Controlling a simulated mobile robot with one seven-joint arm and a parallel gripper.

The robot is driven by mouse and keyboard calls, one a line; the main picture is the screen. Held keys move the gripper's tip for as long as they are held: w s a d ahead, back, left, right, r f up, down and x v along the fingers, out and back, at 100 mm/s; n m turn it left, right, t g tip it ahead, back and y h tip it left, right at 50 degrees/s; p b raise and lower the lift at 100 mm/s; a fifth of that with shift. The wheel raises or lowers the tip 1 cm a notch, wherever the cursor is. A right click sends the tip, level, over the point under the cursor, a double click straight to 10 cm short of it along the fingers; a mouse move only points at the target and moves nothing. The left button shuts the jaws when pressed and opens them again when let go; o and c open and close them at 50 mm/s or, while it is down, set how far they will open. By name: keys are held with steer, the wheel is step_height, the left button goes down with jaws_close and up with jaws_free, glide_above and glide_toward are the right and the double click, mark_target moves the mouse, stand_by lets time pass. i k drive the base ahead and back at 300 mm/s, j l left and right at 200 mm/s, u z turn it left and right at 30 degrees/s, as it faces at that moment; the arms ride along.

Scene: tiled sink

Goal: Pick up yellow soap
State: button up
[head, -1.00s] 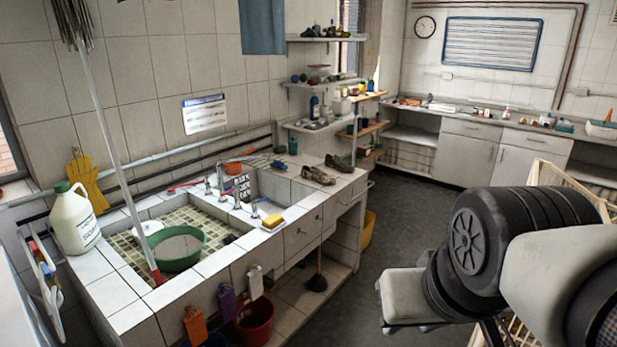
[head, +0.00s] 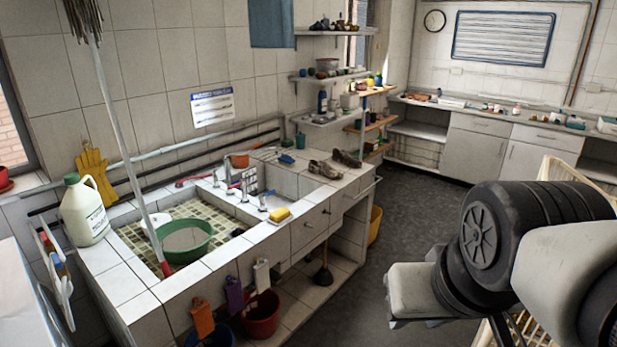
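The yellow soap (head: 280,215) is a small yellow block on the tiled front ledge of the sink (head: 221,258), just right of the taps. It sits on what looks like a white base, too small to make out clearly. My arm fills the right side of the head view, well to the right of the soap and apart from it. My gripper's fingers do not show in this view.
A green basin (head: 183,252) is in the sink, with a mop (head: 118,130) leaning across it. A white jug (head: 84,208) stands on the left ledge, shoes (head: 325,169) on the right. Buckets (head: 261,318) are below.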

mark_target(283, 213)
steer(key=i+l+u, duration=0.1)
steer(key=i+u, duration=0.15)
steer(key=i, duration=0.3)
steer(key=i+l+u, duration=0.15)
steer(key=i+u, duration=0.15)
steer(key=i, duration=0.2)
steer(key=i+l+u, duration=0.8)
steer(key=i, duration=0.2)
steer(key=i+l+u, duration=0.1)
steer(key=l, duration=0.3)
steer(key=i+l+u, duration=0.15)
steer(key=l, duration=0.2)
steer(key=i+l+u, duration=0.1)
steer(key=l, duration=0.3)
